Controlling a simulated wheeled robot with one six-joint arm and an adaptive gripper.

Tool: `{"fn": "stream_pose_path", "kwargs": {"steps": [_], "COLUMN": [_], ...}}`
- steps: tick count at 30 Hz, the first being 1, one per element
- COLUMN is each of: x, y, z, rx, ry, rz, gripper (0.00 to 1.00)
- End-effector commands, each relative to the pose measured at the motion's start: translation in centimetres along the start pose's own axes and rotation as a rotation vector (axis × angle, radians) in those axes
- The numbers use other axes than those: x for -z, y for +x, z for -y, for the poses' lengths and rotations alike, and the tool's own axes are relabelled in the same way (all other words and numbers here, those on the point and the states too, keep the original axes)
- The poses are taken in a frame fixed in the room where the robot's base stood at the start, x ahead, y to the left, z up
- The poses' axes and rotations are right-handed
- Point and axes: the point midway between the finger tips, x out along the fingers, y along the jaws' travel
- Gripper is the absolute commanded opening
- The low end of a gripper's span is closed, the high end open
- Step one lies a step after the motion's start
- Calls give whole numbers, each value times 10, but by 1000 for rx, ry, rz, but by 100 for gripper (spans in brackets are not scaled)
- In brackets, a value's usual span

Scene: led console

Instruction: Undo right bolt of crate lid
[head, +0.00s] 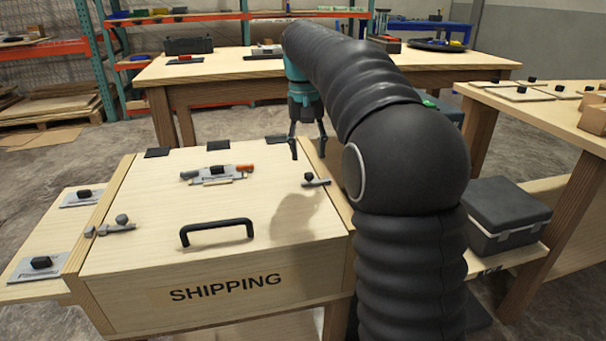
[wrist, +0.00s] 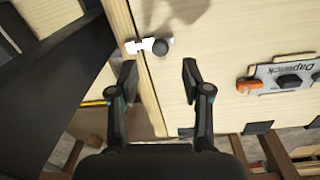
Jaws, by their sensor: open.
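The shipping crate's lid (head: 275,205) is pale wood and closed, with a black handle (head: 216,232) near its front. The right bolt (head: 315,181) is a small metal piece with a dark knob at the lid's right edge. In the wrist view the bolt (wrist: 141,46) reaches across the seam between lid and side rim, with its round knob (wrist: 160,46) over the lid. My gripper (head: 308,152) hangs fingers down above the lid's back right corner, behind the bolt. In the wrist view my gripper (wrist: 160,70) is open and empty, and the knob shows just beyond the fingertips, roughly between them.
The left bolt (head: 112,226) sits at the lid's left edge. A metal plate with an orange-ended part (head: 217,174) lies on the lid. Black hinges (head: 217,145) line its back edge. A grey case (head: 502,215) stands right of my arm. A workbench (head: 225,68) stands behind.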

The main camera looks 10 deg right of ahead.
Motion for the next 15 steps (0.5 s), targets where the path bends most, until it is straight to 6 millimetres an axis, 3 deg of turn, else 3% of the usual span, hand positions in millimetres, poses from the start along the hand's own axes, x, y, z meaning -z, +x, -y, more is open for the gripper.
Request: {"fn": "stream_pose_path", "kwargs": {"steps": [6,15], "x": [-1,0], "y": [36,53], "z": [1,1], "rx": [0,0], "ry": [-1,-1], "rz": [2,-1], "gripper": [49,49]}}
